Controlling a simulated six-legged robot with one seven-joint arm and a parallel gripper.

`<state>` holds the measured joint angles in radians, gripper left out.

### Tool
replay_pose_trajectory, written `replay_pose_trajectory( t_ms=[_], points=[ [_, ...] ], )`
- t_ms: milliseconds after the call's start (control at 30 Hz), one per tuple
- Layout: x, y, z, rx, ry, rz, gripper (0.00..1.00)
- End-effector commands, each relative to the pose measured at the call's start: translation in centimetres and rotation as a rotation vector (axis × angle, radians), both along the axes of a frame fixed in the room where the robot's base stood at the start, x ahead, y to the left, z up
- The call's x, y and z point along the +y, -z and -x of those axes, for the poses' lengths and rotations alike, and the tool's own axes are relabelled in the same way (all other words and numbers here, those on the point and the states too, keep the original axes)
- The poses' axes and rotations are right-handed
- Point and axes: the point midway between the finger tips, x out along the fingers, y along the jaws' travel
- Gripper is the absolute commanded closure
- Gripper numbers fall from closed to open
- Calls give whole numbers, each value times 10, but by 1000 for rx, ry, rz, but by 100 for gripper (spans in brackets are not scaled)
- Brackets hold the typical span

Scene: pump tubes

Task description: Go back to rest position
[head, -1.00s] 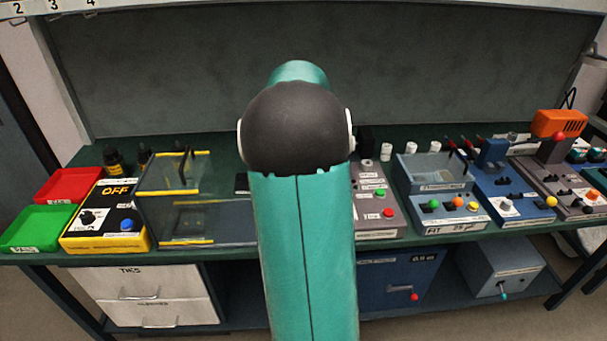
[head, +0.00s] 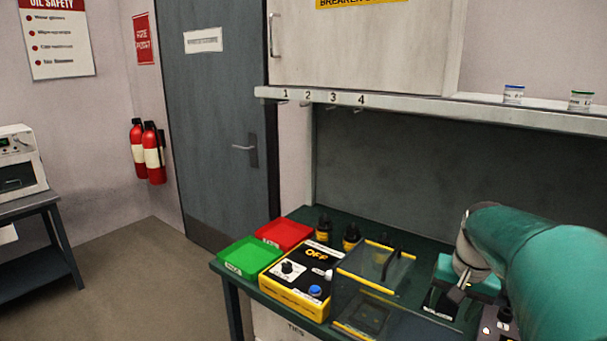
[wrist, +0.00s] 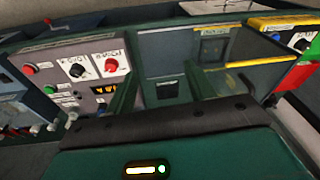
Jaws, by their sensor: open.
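My teal arm comes in from the right edge of the head view and bends down over the bench. My gripper (head: 450,298) is at its end, just right of the clear yellow-edged box (head: 375,285), partly hidden by the arm. In the wrist view my gripper (wrist: 157,88) shows two spread fingers with nothing between them. A grey control panel (wrist: 95,68) with red knobs and a small lit display lies at the left there, and the clear box's yellow edge (wrist: 262,62) is at the right.
A green tray (head: 250,257), a red tray (head: 285,233) and a yellow-edged box marked OFF (head: 300,278) stand at the bench's left end. A shelf with numbered hooks (head: 330,98) overhangs the bench. Open floor (head: 140,275) lies left of the bench.

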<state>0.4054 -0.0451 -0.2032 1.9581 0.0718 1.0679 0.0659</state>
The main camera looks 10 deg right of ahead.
Motion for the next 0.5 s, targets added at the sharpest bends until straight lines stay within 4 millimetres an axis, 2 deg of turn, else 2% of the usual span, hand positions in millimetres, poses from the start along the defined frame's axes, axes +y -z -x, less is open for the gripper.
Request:
replay_pose_trajectory(
  t_ms=[33,200,400,500],
  points=[
    [26,-8,2,-27,-58,13,46],
    [102,-22,19,-100,-236,54,46],
    [178,-24,54,-188,-443,115,46],
    [208,-21,74,-232,-539,146,46]
  ],
)
